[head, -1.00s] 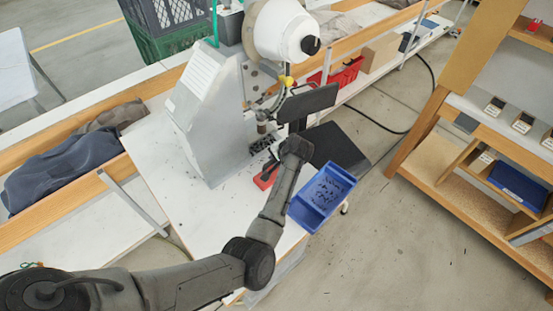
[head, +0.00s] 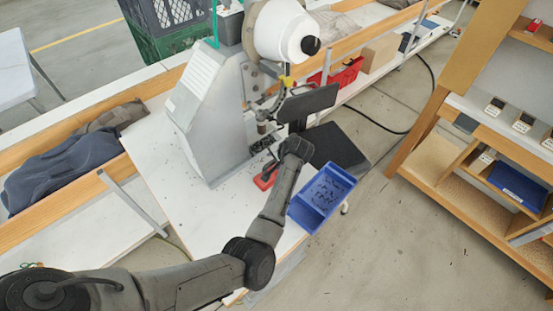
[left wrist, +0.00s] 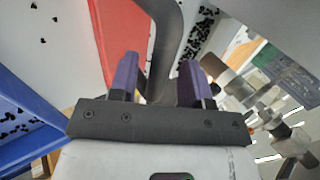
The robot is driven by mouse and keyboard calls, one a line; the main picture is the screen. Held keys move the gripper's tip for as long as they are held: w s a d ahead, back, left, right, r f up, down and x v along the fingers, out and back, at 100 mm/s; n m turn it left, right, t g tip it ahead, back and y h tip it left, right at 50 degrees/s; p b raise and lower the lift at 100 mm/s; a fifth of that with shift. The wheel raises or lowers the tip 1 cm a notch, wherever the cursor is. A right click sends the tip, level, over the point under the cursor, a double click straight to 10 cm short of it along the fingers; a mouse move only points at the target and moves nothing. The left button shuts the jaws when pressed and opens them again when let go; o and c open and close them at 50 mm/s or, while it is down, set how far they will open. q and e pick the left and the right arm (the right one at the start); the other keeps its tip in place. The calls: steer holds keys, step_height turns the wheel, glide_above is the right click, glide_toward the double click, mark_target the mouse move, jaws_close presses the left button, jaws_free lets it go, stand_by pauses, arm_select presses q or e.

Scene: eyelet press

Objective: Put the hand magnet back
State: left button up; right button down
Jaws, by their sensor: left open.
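A red flat block (head: 264,181) lies on the white bench at the foot of the press, partly hidden by my arm. It looks like the hand magnet. In the left wrist view the red block (left wrist: 122,35) is large, with a dark curved bar (left wrist: 166,40), probably its handle, beside it. My left gripper (left wrist: 158,80) is open. The bar shows between its two purple-tipped fingers, and contact with them cannot be made out. In the head view my left wrist (head: 295,150) is above the bench beside the red block; the fingers are largely hidden. My right gripper is not in view.
The grey eyelet press (head: 212,115) stands just behind my wrist. A blue two-part tray (head: 325,196) with small dark pieces is to the right, at the bench edge. Small dark pieces are scattered on the bench. A wooden shelf (head: 455,190) stands far right.

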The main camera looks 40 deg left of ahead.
arm_select(q)
steer(key=w+p+v, duration=0.1)
steer(key=v, duration=1.1)
steer(key=shift+s, duration=0.45)
